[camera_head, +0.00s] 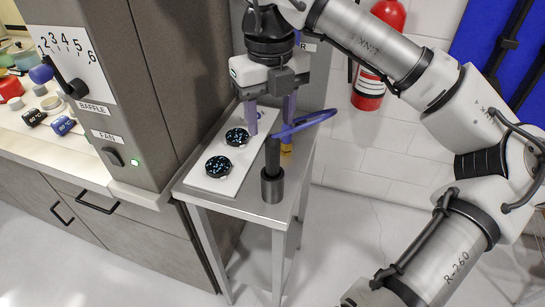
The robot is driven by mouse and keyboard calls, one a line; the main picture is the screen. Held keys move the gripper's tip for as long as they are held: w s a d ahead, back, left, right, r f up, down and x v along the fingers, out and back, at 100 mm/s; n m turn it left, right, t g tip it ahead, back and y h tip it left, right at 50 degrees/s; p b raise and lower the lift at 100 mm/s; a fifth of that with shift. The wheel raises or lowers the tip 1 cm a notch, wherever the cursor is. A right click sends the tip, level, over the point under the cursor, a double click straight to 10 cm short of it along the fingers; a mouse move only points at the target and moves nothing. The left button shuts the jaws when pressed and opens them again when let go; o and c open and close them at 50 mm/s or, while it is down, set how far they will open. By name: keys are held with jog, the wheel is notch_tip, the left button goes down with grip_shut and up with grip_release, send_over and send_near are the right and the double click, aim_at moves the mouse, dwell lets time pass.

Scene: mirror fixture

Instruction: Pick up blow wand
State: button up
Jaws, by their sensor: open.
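In the picture the fingertips are just above the rod's top, one to each side. I cannot tell how far apart in depth they are, or whether they touch. Nothing shows held.
A white board (207,176) with two black speckled discs (237,137) lies on the table's left side. A grey cabinet (165,75) with a dial stands close to the left. A fire extinguisher (369,88) hangs on the wall behind. The floor (345,225) at right is bare.

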aim_at(273, 154)
notch_tip(273, 154, down, 3)
jog(key=shift+f, duration=0.15)
jog(key=f, duration=0.1)
jog(key=f+p, duration=0.1)
jog(key=f, duration=0.1)
jog(key=f+p, duration=0.1)
jog(key=shift+s+d+f, duration=0.2)
jog(key=shift+s, duration=0.2)
jog(key=shift+f, duration=0.5)
grip_shut()
